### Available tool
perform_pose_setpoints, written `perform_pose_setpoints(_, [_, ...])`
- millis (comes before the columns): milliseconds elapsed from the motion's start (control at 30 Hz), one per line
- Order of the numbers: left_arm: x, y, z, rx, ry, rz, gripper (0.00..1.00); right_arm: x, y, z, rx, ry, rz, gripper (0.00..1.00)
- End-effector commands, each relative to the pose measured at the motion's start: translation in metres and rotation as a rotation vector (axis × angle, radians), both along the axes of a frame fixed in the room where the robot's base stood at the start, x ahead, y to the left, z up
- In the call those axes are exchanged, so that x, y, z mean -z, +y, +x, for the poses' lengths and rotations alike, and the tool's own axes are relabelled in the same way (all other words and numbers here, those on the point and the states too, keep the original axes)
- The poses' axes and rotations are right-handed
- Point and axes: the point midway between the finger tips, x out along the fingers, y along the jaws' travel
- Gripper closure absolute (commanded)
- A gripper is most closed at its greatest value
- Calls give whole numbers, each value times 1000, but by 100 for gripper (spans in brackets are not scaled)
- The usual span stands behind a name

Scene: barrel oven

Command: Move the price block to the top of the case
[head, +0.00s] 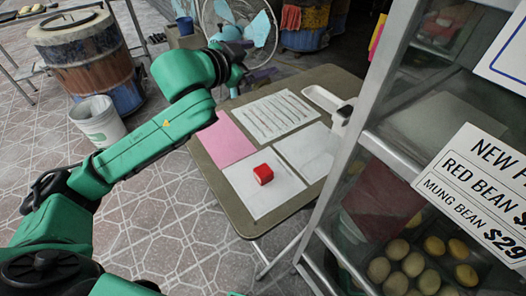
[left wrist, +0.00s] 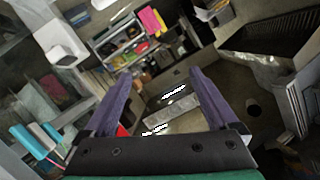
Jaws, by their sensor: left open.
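A small red block (head: 263,174), the only block I see, lies on a white sheet on the folding table in the head view. The glass-sided case (head: 400,110) stands at the right with several round buns inside; its top is out of the frame. My left gripper (head: 242,76) is beyond the table's far left edge, well apart from the block. In the left wrist view its two purple fingers (left wrist: 164,76) are spread with nothing between them. A bit of red shows beside the left finger there; I cannot tell what it is. My right gripper is not in view.
The table (head: 237,196) also carries a pink sheet (head: 225,141), white papers and a white tray-like item (head: 322,98). Price signs (head: 480,185) hang on the case. A fan (head: 240,25), a barrel (head: 90,60) and a white bucket (head: 100,122) stand on the tiled floor.

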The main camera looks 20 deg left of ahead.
Motion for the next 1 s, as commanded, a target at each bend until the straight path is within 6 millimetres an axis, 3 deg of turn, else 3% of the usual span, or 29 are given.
perform_pose_setpoints(33, [49,-2,-14,-18,234,-17,7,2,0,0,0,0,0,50])
perform_pose_setpoints(100, [109,-6,-48,-29,547,0,7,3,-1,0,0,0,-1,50])
perform_pose_setpoints(200, [157,-7,-98,-25,846,64,7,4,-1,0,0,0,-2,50])
perform_pose_setpoints(300, [175,-6,-121,-16,969,104,7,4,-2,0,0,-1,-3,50])
perform_pose_setpoints(367, [184,-8,-123,-14,985,108,7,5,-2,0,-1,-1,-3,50])
perform_pose_setpoints(600, [240,-23,-105,-14,985,106,7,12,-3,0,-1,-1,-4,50])
perform_pose_setpoints(1000, [302,-37,-85,-15,979,107,7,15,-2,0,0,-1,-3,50])
